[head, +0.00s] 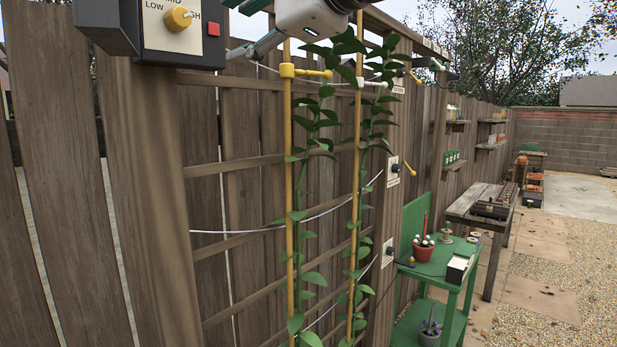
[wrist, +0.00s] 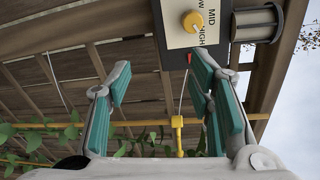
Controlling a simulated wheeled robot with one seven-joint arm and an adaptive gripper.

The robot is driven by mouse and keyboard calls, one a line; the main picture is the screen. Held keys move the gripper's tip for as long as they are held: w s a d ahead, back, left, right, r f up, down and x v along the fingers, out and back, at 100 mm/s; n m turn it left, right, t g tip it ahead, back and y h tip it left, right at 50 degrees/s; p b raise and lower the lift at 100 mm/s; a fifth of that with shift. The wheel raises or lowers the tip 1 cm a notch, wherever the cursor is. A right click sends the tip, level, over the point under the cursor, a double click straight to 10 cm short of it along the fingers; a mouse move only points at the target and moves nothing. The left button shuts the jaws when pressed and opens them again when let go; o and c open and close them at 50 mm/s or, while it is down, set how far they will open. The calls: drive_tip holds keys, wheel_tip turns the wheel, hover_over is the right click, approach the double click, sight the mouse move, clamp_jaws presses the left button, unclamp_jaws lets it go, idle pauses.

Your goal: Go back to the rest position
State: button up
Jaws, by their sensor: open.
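My gripper (wrist: 160,72) is open, with nothing between its teal-padded fingers in the wrist view. In the head view my gripper (head: 258,42) is at the top edge, partly cut off, in front of the fence and to the right of the dark control box (head: 105,28). The box has a yellow knob (head: 179,18) on a white dial plate. The knob also shows at the top of the wrist view (wrist: 192,21), beyond the fingers and apart from them.
Two yellow poles (head: 289,170) with climbing vines stand below my arm; the left one carries a yellow clip (head: 288,70). Wires cross the wooden trellis. A green stand (head: 440,268) and a wooden bench (head: 460,205) lie to the right. Gravel beyond is open.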

drive_tip(key=s+d+f+n+g+h, duration=0.2)
drive_tip(key=s+d+f+n+h, duration=0.1)
drive_tip(key=d+f, duration=0.6)
drive_tip(key=s+d+f+n+g+h+b, duration=0.1)
drive_tip(key=s+d+f+n+h, duration=0.3)
drive_tip(key=d+f, duration=0.5)
drive_tip(key=s+d+f+n+g+h+b, duration=0.1)
drive_tip(key=s+d+f+h, duration=0.4)
drive_tip(key=f, duration=1.6)
drive_tip(key=s+d+n+g, duration=0.1)
drive_tip(key=d+n, duration=0.1)
drive_tip(key=d, duration=0.2)
drive_tip(key=shift+s+f+g, duration=0.3)
drive_tip(key=shift+s+f, duration=0.05)
drive_tip(key=shift+s, duration=0.05)
drive_tip(key=shift+c, duration=0.6)
